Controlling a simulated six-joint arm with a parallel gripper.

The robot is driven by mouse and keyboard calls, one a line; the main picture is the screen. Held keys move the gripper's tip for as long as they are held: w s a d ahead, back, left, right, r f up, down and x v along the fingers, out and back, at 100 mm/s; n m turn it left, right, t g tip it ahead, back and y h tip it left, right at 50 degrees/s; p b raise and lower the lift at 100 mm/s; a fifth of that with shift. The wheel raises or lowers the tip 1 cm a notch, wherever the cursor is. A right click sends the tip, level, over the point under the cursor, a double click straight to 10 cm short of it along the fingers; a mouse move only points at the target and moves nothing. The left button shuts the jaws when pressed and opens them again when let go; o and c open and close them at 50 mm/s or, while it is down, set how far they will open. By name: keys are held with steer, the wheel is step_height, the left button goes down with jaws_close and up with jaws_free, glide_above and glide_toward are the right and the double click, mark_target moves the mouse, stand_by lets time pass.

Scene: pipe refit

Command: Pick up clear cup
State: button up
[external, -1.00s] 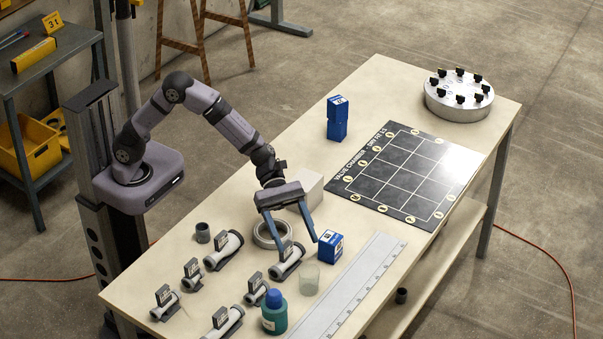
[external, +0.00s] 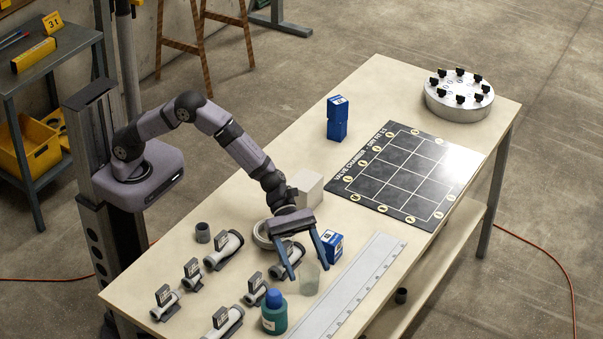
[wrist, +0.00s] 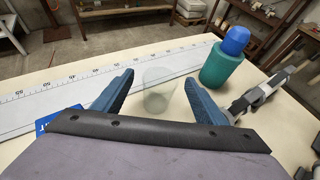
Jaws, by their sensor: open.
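The clear cup (external: 309,279) stands upright on the table, between the ruler and the pipe fittings. In the wrist view the clear cup (wrist: 158,92) appears between and just beyond the two blue fingers. My gripper (external: 307,271) is open and empty, low over the table, with its fingertips close to the cup. In the wrist view my gripper (wrist: 160,95) has one finger to each side of the cup. I cannot tell whether either finger touches it.
A teal bottle with a blue cap (external: 274,312) stands near the cup, and a blue box (external: 330,246) is on its other side. A long ruler (external: 350,285) lies in front. Several pipe fittings (external: 225,250) lie to the left. A black grid mat (external: 405,175) lies farther right.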

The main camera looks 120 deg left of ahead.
steer(key=shift+w+d, duration=0.1)
steer(key=shift+w, duration=0.05)
steer(key=c, duration=1.1)
steer(key=shift+c, duration=0.2)
